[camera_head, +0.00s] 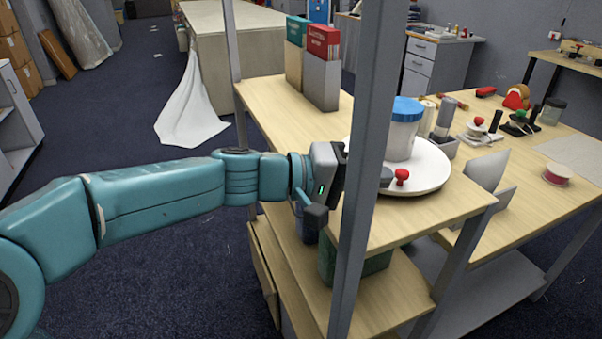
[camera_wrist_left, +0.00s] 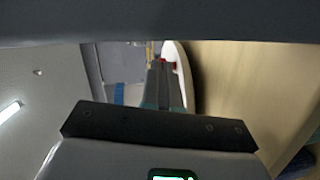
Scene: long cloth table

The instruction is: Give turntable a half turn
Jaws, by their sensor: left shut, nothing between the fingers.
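The turntable (camera_head: 432,170) is a white round disc on the wooden shelf top, partly hidden by a grey post. A white jar with a blue lid (camera_head: 405,110) stands on it, and a small red knob (camera_head: 401,176) shows at its near edge. My left gripper (camera_head: 387,177) reaches behind the post, its dark fingertips beside the red knob; I cannot tell whether they touch. The fingers are shut and empty. In the left wrist view, the shut fingers (camera_wrist_left: 162,85) point toward the turntable's white rim (camera_wrist_left: 183,75), with a bit of red near the tips. My right gripper is out of view.
The grey upright post (camera_head: 363,150) stands close in front of my left wrist. Binders (camera_head: 322,65) stand at the shelf's back left. Small bottles, tools and a spool (camera_head: 557,174) lie on the table to the right. The shelf's front right is bare.

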